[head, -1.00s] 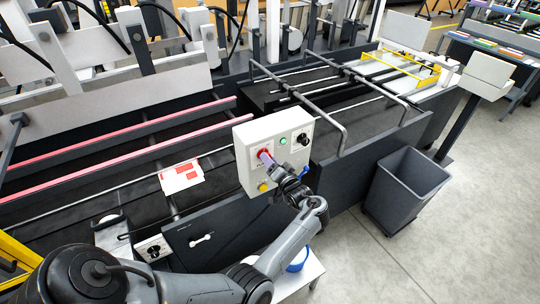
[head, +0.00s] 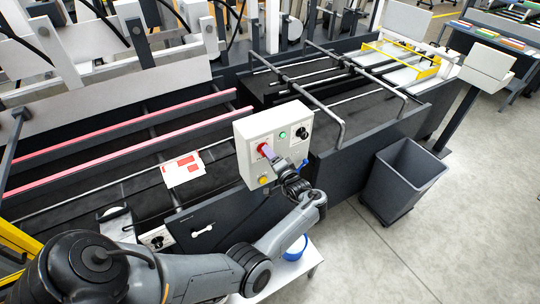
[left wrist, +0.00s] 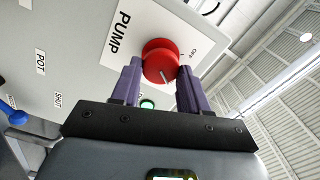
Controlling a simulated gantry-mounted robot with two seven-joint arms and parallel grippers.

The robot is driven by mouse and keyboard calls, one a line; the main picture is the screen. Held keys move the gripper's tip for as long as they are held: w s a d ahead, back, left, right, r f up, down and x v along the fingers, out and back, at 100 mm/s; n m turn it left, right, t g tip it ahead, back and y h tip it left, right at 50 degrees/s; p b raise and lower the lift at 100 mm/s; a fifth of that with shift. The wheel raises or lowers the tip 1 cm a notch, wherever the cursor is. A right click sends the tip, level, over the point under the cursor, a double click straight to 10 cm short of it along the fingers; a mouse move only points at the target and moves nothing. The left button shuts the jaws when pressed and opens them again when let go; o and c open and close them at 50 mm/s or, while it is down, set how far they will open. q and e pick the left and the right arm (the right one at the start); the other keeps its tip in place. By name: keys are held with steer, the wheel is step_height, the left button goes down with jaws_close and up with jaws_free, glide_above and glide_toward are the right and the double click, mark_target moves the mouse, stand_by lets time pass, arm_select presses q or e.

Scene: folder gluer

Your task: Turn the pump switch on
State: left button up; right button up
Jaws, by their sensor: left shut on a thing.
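The pump switch is a red round knob (left wrist: 160,62) beside a white PUMP label (left wrist: 124,30) in the left wrist view, with a small OFF mark near its rim. A pale pointer line shows on its face; I cannot tell which setting it marks. In the head view the red knob (head: 262,148) is on the left of the light control box (head: 245,160), partly hidden by my gripper. My left gripper (head: 268,152) is shut on this knob. Its two purple fingers are on either side of it in the left wrist view (left wrist: 158,80). My right gripper is not in view.
The box also carries a green button (head: 282,135), a black knob (head: 303,133) and a yellow button (head: 264,180). A white sheet with red patches (head: 183,169) lies on the machine bed to the left. A grey bin (head: 405,180) stands on the floor at right.

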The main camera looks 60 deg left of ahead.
arm_select(q)
steer(key=o, duration=1)
steer(key=shift+d, duration=0.1)
steer(key=shift+s+d+b, duration=0.2)
steer(key=shift+d+b, duration=0.65)
steer(key=shift+d, duration=4.45)
